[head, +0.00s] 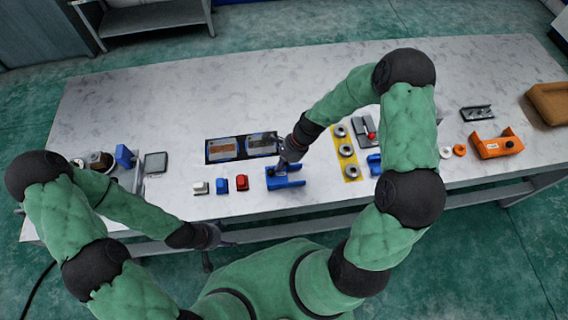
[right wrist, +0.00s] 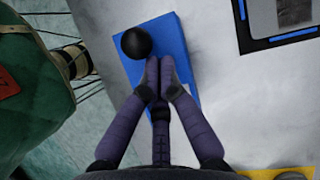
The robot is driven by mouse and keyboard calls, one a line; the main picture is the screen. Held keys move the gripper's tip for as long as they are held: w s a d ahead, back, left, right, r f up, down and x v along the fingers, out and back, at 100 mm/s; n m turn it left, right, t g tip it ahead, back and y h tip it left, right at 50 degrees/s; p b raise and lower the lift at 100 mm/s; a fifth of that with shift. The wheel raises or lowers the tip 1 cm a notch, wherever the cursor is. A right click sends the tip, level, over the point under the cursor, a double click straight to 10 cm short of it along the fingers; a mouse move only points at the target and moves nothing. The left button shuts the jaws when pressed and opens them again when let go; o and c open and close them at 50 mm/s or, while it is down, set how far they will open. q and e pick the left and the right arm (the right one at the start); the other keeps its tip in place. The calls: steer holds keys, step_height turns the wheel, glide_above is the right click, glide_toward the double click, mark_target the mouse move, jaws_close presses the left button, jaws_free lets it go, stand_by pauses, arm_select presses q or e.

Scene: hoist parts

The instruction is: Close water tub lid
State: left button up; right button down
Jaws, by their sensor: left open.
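A blue box-like part (head: 287,182), which may be the water tub, lies near the front edge of the table. In the right wrist view its blue surface (right wrist: 180,62) carries a round black knob (right wrist: 136,42). I cannot tell lid from tub, or whether a lid is open. My right gripper (head: 283,166) is over this part. In the right wrist view its fingertips (right wrist: 154,78) are together, close beside the knob and not around it; contact is unclear. My left gripper (head: 219,252) is open and empty, in front of the table edge and far from the part.
White, blue and red blocks (head: 242,183) stand left of the blue part. A black mat (head: 241,147) with two plates lies behind it. A yellow strip (head: 347,153) with rings, and an orange bracket (head: 497,145), are to the right. The back of the table is clear.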

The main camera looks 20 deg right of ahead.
steer(key=v, duration=1.2)
